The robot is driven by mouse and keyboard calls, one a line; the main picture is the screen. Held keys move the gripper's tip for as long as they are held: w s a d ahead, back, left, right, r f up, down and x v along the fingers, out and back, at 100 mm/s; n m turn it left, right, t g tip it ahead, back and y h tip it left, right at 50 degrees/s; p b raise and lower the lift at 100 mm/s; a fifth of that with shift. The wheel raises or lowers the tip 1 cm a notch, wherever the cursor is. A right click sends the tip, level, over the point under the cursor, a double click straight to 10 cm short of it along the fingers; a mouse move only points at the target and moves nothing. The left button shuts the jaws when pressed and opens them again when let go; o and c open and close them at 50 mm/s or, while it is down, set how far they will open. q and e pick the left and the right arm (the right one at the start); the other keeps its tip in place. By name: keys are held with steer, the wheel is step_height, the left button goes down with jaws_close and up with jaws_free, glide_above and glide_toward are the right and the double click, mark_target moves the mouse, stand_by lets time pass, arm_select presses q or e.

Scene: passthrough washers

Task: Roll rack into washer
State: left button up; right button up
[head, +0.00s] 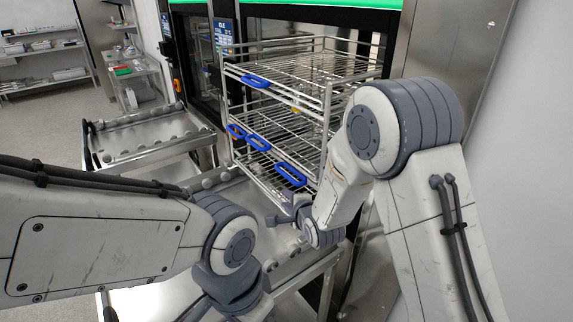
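The rack (322,62) is a tall metal wire frame with several shelves and blue handles (291,174). It stands at the washer (386,45), with its far part in the opening and its near end outside over the roller cart (325,262). My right gripper (287,212) is at the lower near end of the rack, close below the lowest blue handle. Its fingers are small and partly covered by my wrist, so I cannot tell whether they are open or touch the rack. My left arm comes in from the left, and its wrist hides part of the cart. The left gripper's fingers are not visible.
A second roller cart (150,152) stands at the left before another washer with a glass door (196,60). Shelves (40,60) and a small table (135,75) are at the back left. The floor (60,125) there is clear. A wall is close on the right.

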mark_target(287, 178)
steer(key=w+m+t+p, duration=0.1)
steer(key=w, duration=0.3)
steer(key=w+m+t+p, duration=0.1)
steer(key=w+m, duration=0.1)
steer(key=w, duration=0.2)
steer(key=w+f+m+p, duration=0.1)
steer(key=w+m+p, duration=0.1)
steer(key=w, duration=0.1)
steer(key=shift+w+t, duration=0.4)
steer(key=shift+w+a+f, duration=0.15)
steer(key=shift+w+a, duration=0.1)
steer(key=shift+w, duration=0.4)
jaws_close()
stand_by(0.5)
